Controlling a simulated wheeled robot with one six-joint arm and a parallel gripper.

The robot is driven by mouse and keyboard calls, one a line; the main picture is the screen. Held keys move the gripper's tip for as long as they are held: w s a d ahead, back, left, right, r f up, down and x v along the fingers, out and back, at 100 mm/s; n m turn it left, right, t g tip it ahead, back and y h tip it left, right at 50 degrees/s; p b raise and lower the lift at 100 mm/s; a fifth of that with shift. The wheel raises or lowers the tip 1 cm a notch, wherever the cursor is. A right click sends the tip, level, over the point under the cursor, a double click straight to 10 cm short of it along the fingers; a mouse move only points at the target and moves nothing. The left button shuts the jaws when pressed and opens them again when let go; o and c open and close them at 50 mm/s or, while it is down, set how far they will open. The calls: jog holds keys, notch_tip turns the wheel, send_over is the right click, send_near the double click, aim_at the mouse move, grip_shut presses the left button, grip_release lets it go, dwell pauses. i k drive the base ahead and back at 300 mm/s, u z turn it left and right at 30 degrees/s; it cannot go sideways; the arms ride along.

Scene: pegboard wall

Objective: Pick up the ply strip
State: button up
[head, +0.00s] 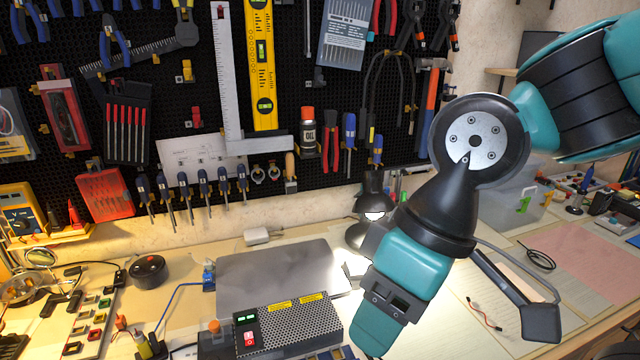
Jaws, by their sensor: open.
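A pale strip that looks like the ply strip (525,279) lies on the bench at the right. Its near side is partly covered by a dark bar in front of it, so I cannot see its full length. My arm comes in from the upper right, bends at a round joint, and its wrist points down and left over the bench, to the left of the strip. The fingertips of my gripper do not show, and nothing held shows.
A perforated power box (287,328) and a grey metal sheet (272,268) lie left of my wrist. A small black lamp (373,207) stands behind it. Tools hang on the black pegboard (330,90). A pink mat (590,257) lies at the right.

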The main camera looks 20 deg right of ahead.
aim_at(533, 296)
jog(key=z, duration=3.25)
jog(key=i, duration=1)
jog(key=u, duration=3.2)
